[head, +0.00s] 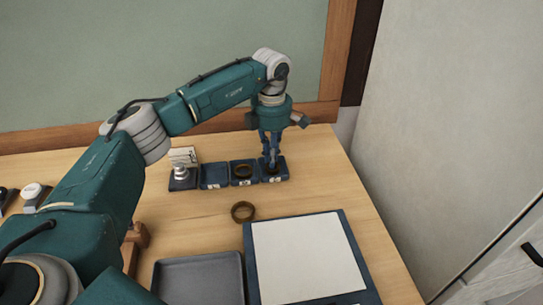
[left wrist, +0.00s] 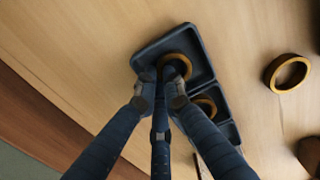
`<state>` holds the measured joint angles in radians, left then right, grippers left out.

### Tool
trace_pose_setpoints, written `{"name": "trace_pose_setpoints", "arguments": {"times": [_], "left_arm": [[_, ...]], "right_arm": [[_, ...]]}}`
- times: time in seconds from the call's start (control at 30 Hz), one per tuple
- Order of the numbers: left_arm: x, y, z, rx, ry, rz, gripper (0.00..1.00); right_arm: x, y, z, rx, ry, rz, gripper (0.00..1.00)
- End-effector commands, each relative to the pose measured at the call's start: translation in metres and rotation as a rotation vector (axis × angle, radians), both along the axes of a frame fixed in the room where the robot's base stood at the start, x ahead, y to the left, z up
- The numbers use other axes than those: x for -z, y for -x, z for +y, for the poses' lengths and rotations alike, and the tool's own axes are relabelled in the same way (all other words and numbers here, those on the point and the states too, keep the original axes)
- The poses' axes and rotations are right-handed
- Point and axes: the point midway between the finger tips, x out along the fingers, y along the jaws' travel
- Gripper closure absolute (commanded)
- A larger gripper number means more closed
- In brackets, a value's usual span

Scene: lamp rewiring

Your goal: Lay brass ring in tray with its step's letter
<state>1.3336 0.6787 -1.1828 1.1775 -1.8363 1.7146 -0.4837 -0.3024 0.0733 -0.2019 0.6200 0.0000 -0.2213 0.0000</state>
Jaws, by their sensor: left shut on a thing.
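My left gripper (head: 271,162) reaches down into the rightmost of a row of small dark blue trays (head: 284,177). In the left wrist view its fingertips (left wrist: 164,88) are shut on the edge of a brass ring (left wrist: 178,58), which sits low inside that tray (left wrist: 201,58). I cannot tell whether the ring touches the tray floor. A second brass ring (head: 243,179) lies in the tray just left of it. A third brass ring (head: 243,211) lies loose on the table, also seen in the left wrist view (left wrist: 269,76). The trays' front letters are too small to read. My right gripper is out of view.
The leftmost small tray holds a silver part (head: 180,171) with a card behind it; the tray beside it (head: 214,176) looks empty. A grey tray (head: 200,278) and a blue-edged white mat (head: 305,258) lie in front. A wooden object (head: 136,236) stands near my arm.

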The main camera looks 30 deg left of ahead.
Motion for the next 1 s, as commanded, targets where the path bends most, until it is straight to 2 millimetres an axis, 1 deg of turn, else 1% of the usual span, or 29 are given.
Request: {"name": "trace_pose_setpoints", "arguments": {"times": [0.2,0.23,0.27,0.5,0.63,0.77,1.0], "left_arm": [[0.004,0.0,0.0,0.0,0.0,0.0,1.0],[0.002,0.0,0.0,0.0,0.0,0.0,0.86],[0.002,0.0,0.0,0.0,0.0,0.0,0.84],[0.002,0.0,0.0,0.0,0.0,0.0,0.84],[-0.004,-0.001,0.0,0.0,0.0,-0.001,0.84],[-0.022,-0.001,0.0,0.0,0.0,-0.005,0.84],[-0.075,-0.002,0.0,0.0,0.001,-0.006,0.84]], "right_arm": [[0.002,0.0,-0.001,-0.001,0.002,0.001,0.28],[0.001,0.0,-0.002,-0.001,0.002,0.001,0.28],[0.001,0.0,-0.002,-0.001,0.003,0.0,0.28],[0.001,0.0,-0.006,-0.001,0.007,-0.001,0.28],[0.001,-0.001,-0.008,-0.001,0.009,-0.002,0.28],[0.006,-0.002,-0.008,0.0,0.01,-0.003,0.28],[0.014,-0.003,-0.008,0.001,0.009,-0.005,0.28]]}}
